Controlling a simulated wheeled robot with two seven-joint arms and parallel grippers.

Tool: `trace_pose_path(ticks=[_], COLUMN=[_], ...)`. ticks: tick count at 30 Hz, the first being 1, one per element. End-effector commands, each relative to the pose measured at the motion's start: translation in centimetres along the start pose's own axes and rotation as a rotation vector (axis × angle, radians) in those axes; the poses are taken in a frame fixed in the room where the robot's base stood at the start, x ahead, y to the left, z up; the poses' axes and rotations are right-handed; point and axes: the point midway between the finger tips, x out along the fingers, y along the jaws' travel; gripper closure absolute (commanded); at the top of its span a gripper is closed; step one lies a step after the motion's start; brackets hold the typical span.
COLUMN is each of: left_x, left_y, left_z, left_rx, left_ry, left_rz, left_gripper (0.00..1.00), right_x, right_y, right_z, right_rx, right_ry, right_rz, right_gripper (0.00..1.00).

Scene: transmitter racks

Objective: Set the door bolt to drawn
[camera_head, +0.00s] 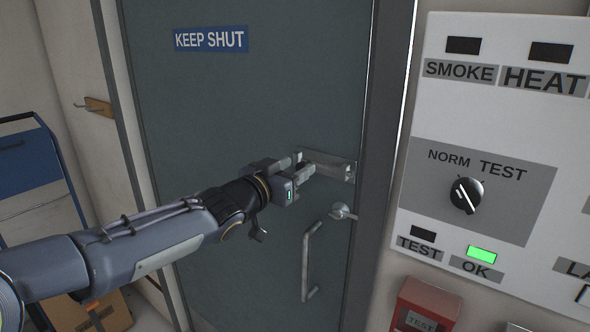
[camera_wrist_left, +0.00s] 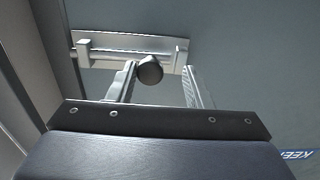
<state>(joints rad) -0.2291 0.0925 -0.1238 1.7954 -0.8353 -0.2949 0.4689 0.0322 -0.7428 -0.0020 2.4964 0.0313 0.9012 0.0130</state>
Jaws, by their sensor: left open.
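The door bolt (camera_head: 335,166) is a pale metal bar and plate near the right edge of the grey-green door (camera_head: 250,110). In the left wrist view the bolt plate (camera_wrist_left: 125,48) runs across the top, with a dark round knob (camera_wrist_left: 150,69) standing out from it. My left gripper (camera_head: 305,164) is at the bolt, open. In the wrist view its fingers (camera_wrist_left: 160,75) stand either side of the knob, which is closer to the left-hand finger; contact there is unclear. In the head view the gripper partly hides the knob. My right gripper is not in view.
Below the bolt are a round lock fitting (camera_head: 343,211) and a vertical pull handle (camera_head: 309,262). A "KEEP SHUT" sign (camera_head: 211,39) is on the door. Right of the frame is a white alarm panel (camera_head: 425,150), with a red box (camera_head: 425,305) below. A blue trolley (camera_head: 30,155) stands left.

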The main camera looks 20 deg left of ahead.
Motion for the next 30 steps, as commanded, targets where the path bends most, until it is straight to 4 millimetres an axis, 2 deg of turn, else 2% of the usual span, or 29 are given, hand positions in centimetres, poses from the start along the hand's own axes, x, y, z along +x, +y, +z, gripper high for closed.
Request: trace_pose_path(ticks=[8,11,21,25,30], left_x=[-0.2,-1.2,-6.7,-7.7,-7.8], left_y=[0.2,0.1,0.2,0.2,0.2], left_z=[0.0,0.0,-0.2,-0.1,0.0], left_rx=[0.001,0.0,0.002,0.002,0.001], left_ry=[0.0,0.001,0.002,0.001,0.0], left_rz=[0.004,0.003,0.002,0.002,0.003], left_gripper=[0.54,0.54,0.54,0.54,0.54], right_x=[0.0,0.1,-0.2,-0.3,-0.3], right_y=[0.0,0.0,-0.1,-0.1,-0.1], right_z=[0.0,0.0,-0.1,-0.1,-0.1], right_rx=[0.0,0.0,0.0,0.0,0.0], right_ry=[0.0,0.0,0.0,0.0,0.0], right_rz=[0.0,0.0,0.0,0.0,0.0], right_gripper=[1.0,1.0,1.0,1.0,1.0])
